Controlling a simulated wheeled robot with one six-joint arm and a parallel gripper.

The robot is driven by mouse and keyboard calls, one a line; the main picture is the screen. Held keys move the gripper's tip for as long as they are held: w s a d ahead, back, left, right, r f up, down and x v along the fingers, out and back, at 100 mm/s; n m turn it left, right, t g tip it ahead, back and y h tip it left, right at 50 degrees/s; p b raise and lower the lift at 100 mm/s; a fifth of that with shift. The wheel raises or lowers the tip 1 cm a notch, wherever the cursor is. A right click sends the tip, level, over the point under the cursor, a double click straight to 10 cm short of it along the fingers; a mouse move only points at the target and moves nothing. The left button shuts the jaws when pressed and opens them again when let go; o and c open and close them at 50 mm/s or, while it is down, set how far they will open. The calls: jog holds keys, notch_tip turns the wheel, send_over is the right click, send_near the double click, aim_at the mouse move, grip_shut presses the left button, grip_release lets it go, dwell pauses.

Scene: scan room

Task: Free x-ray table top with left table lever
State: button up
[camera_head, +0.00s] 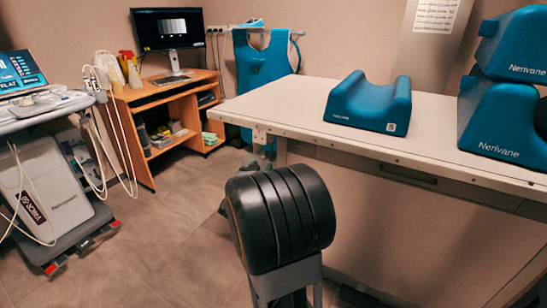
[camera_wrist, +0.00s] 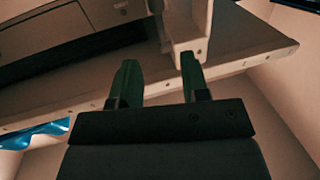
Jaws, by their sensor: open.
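The x-ray table top (camera_head: 250,97) is a long pale slab with a light edge rail, running from the centre to the right in the head view. A pale bracket (camera_head: 259,135) shows at its near left corner. In the wrist view, my gripper (camera_wrist: 160,65) is open, with two dark fingers apart and nothing seen between them. A pale post-like bracket (camera_wrist: 190,28) on the table frame (camera_wrist: 232,68) lies just beyond the fingertips. I cannot clearly pick out the left table lever. My gripper's fingers are not visible in the head view, where my black ribbed arm part stands in front.
A blue U-shaped cushion (camera_head: 370,102) and stacked blue blocks (camera_head: 500,118) rest on the table. A wooden desk (camera_head: 165,97) with a monitor (camera_head: 167,28), and a medical cart (camera_head: 45,195), stand left. A blue apron (camera_head: 262,62) hangs behind. Floor (camera_head: 165,235) between cart and table is clear.

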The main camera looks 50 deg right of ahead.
aim_at(272, 153)
jog(key=b+x, duration=0.2)
jog(key=x, duration=1)
jog(key=shift+w+d+b, duration=0.1)
jog(key=shift+d+b, duration=0.15)
jog(key=shift+b, duration=0.15)
grip_shut()
